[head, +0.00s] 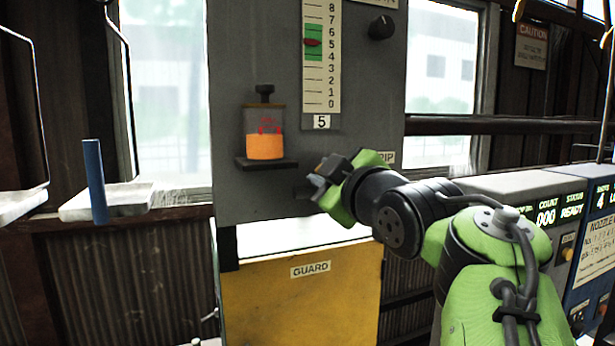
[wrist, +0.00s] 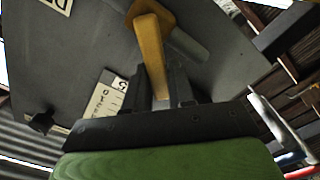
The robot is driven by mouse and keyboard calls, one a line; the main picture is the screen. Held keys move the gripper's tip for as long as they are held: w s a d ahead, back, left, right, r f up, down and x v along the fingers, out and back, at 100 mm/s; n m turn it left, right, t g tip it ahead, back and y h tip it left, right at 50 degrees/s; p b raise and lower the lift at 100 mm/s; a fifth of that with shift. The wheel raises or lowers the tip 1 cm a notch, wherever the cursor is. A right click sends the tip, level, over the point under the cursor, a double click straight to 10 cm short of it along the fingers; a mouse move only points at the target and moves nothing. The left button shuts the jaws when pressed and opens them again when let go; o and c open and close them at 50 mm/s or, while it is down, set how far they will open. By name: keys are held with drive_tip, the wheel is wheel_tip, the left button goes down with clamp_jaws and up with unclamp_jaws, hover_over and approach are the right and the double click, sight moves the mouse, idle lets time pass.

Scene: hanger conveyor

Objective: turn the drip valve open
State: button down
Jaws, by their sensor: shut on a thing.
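The drip valve's yellow lever (wrist: 150,45) shows in the wrist view, with its end between my fingers and its wider hub on the grey panel. My gripper (head: 326,173) is shut on this lever, in front of the grey panel (head: 255,40). A pale grey pipe-like part (wrist: 187,44) lies beside the lever in the wrist view. In the head view the lever is hidden by my gripper. A label (head: 385,158) right of my gripper is partly covered; "RIP" can be read.
An oiler cup (head: 265,146) with orange fluid stands on a small shelf left of my gripper. Above are a numbered scale (head: 320,60) and a black knob (head: 381,27). A yellow guard (head: 300,300) is below. Trays hang at left, one with a blue bar (head: 95,180).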

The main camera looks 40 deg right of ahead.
drive_tip(key=shift+f, duration=0.1)
drive_tip(key=c, duration=1)
unclamp_jaws()
drive_tip(key=shift+c, duration=0.2)
drive_tip(key=b+v, duration=0.1)
drive_tip(key=v, duration=1.4)
drive_tip(key=shift+s, duration=0.35)
drive_tip(key=shift+a, duration=0.15)
